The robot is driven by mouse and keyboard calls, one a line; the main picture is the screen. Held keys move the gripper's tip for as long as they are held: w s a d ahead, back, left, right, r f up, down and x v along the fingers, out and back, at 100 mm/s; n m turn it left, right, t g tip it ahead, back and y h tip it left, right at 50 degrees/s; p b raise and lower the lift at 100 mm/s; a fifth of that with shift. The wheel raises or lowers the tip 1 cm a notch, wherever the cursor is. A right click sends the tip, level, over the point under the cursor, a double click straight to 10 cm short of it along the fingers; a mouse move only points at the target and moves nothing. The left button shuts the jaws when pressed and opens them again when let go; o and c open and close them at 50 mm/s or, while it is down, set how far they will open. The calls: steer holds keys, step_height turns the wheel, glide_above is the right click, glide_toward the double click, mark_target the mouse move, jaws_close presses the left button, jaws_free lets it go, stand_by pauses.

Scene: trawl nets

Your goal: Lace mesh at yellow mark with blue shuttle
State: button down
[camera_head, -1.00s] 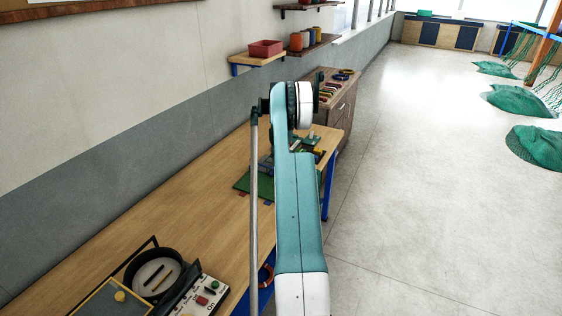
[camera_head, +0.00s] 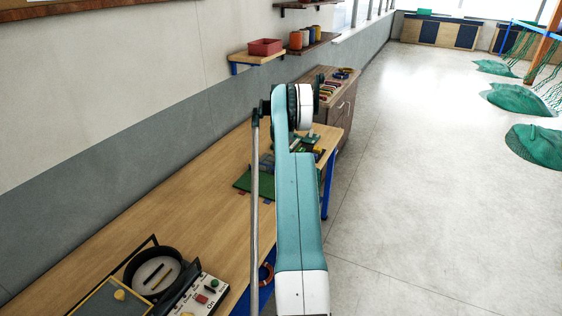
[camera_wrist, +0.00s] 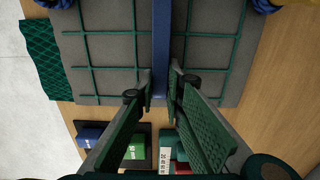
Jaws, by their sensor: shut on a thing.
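A long flat blue bar, apparently the blue shuttle (camera_wrist: 161,45), runs from the top of the wrist view down between my fingertips. My gripper (camera_wrist: 160,88) is shut on it, with a green textured finger on each side. Below the shuttle lies a grey board (camera_wrist: 210,60) with green mesh (camera_wrist: 108,68) strung across it in squares. I cannot tell whether the shuttle touches the mesh. I cannot make out the yellow mark. In the head view my arm hides the gripper and most of the work area.
The wooden bench (camera_head: 150,222) carries a green piece (camera_head: 243,181) and a black round device (camera_head: 155,277) in front. In the wrist view a blue block (camera_wrist: 88,134) and a green block (camera_wrist: 135,148) lie near my fingers. Green net heaps (camera_head: 537,146) lie on the floor at right.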

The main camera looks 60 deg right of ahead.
steer(key=shift+d+r, duration=0.1)
steer(key=shift+d, duration=0.55)
steer(key=shift+r+p, duration=0.8)
steer(key=shift+r, duration=3.3)
steer(key=shift+a, duration=0.25)
steer(key=a+b, duration=0.3)
steer(key=a, duration=1.3)
steer(key=shift+a, duration=0.4)
